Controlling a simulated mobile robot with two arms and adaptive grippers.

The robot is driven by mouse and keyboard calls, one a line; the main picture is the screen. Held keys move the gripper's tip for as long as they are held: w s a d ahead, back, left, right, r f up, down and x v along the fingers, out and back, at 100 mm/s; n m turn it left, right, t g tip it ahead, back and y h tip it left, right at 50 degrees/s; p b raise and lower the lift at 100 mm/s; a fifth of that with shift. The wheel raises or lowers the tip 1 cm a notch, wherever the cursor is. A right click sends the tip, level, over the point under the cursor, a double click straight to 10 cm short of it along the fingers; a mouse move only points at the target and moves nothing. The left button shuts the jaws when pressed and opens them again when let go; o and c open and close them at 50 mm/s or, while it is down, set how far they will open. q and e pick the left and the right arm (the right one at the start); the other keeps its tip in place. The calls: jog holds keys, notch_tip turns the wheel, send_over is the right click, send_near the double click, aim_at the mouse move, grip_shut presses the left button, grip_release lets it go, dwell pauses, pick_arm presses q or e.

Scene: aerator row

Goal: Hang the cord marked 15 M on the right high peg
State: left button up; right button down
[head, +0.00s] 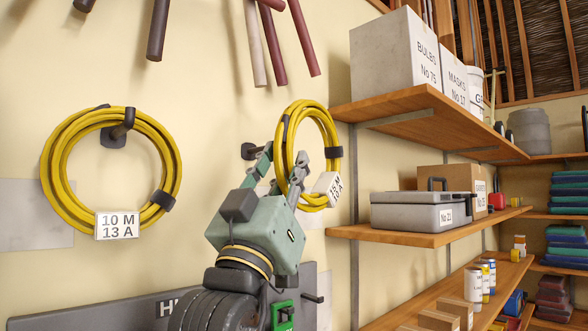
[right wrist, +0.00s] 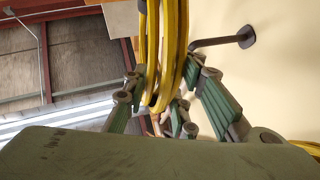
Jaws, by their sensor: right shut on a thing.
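The yellow coiled cord marked 15 M 13 A (head: 331,140) is held up off the wall in the head view, its white tag at its lower right. My right gripper (head: 283,170) is shut on its lower left side. The right wrist view shows the cord (right wrist: 172,45) upright between the fingers (right wrist: 160,103). A dark peg (head: 248,151) on the wall is just left of the cord, at mid-coil height. In the right wrist view the peg (right wrist: 222,41) points at the coil; whether its tip is inside the ring is hidden. My left gripper is out of view.
Another yellow cord marked 10 M 13 A (head: 170,165) hangs on a peg (head: 122,126) at left. Wooden shelves (head: 405,240) with boxes and a grey case (head: 418,212) stand close on the right. Dark and pink rods (head: 255,45) hang above. A grey board (head: 120,308) is below.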

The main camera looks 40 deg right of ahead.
jog(key=w+a+f, duration=0.1)
jog(key=w+f, duration=0.1)
jog(key=w, duration=1.1)
jog(key=shift+f+b, duration=0.3)
jog(key=shift+f, duration=0.05)
dwell(0.9)
jog(key=shift+a, duration=0.1)
dwell(0.6)
